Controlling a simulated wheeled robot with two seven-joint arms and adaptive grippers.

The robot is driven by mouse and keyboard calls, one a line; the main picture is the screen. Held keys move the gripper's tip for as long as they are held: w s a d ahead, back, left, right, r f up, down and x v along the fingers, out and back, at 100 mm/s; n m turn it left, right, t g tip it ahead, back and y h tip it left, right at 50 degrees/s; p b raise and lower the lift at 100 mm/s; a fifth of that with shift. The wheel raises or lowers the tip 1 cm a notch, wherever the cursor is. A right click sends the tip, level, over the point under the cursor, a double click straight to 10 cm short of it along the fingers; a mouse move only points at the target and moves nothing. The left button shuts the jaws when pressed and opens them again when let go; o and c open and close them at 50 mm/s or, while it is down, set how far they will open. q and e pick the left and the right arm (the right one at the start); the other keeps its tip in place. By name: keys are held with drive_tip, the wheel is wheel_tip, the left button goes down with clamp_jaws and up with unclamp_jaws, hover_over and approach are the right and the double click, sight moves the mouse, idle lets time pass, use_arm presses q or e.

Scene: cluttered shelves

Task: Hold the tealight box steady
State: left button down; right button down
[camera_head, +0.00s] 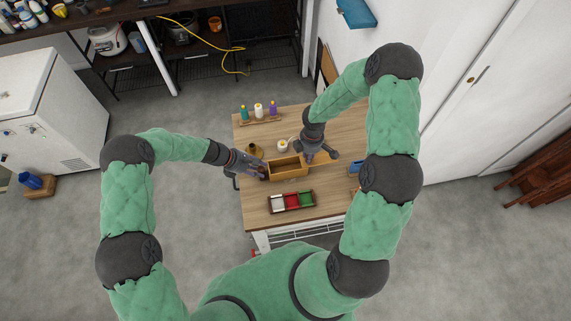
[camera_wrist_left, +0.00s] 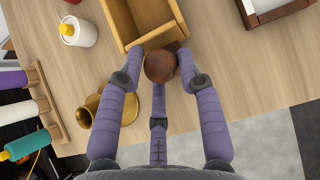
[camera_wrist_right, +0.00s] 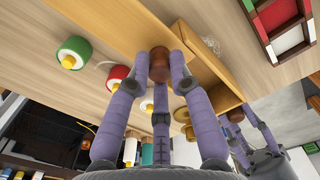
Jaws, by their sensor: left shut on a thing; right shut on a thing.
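The tealight box is a long open wooden box (camera_head: 275,172) on the table; its hollow inside also shows in the left wrist view (camera_wrist_left: 122,22). My left gripper (camera_head: 263,173) is at its left end, shut on a round brown knob (camera_wrist_left: 160,66) by the end wall. My right gripper (camera_head: 309,156) reaches down from above at its right part. It is shut on another brown knob (camera_wrist_right: 159,60), which stands by a long flat wooden piece (camera_wrist_right: 118,28). Whether that piece is a lid or a wall, I cannot tell. My fingers hide part of both knobs.
A tray with white, red and green compartments (camera_head: 292,202) lies in front of the box. A white candle-like jar (camera_head: 282,146) and a brass vessel (camera_head: 256,150) stand behind it. A rack of bottles (camera_head: 259,119) is at the back. Bare tabletop shows around the tray.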

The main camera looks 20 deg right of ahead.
drive_tip(key=c, duration=1)
unclamp_jaws()
drive_tip(key=shift+c, duration=0.2)
drive_tip(key=shift+r, duration=0.1)
wheel_tip(320, 180, up, 12)
